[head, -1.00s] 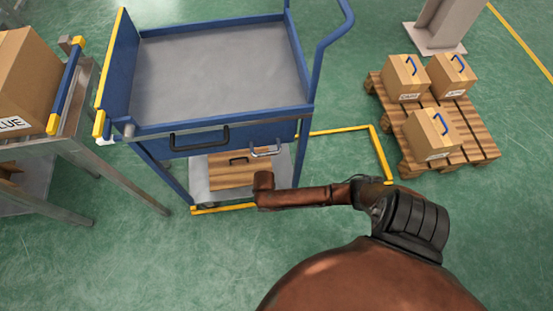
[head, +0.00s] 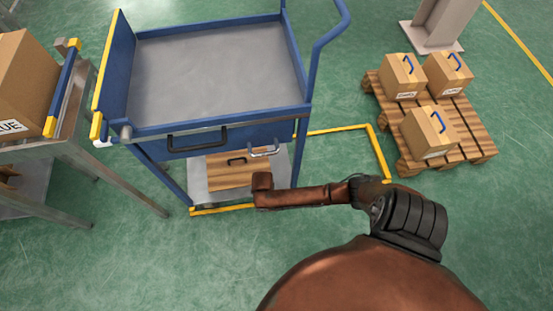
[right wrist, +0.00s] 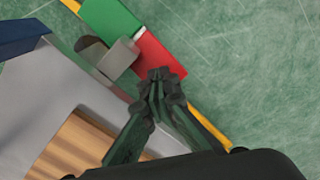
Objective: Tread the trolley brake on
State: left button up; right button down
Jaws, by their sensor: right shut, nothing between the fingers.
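The blue trolley (head: 215,75) with a grey top tray stands left of centre in the head view. In the right wrist view a flat brake pedal, with a green part (right wrist: 108,18) and a red part (right wrist: 160,58), lies beside a grey bracket at the trolley's corner. My right gripper (right wrist: 160,76) is shut and empty, its fingertips over the near edge of the red part. I cannot tell whether they touch it. In the head view my right arm reaches low to the trolley's near right corner; its gripper and the pedal are hidden there. My left gripper is not in view.
The trolley's lower shelf (right wrist: 52,88) carries a wooden-looking box (head: 228,173). A yellow floor line (head: 372,150) runs around the trolley. A pallet (head: 470,143) with three cartons stands at right. A steel table (head: 58,140) with a carton is at left.

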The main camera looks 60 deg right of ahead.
jog(key=shift+f, duration=0.15)
jog(key=shift+f, duration=0.5)
jog(key=shift+f+b, duration=0.2)
jog(key=shift+b, duration=0.1)
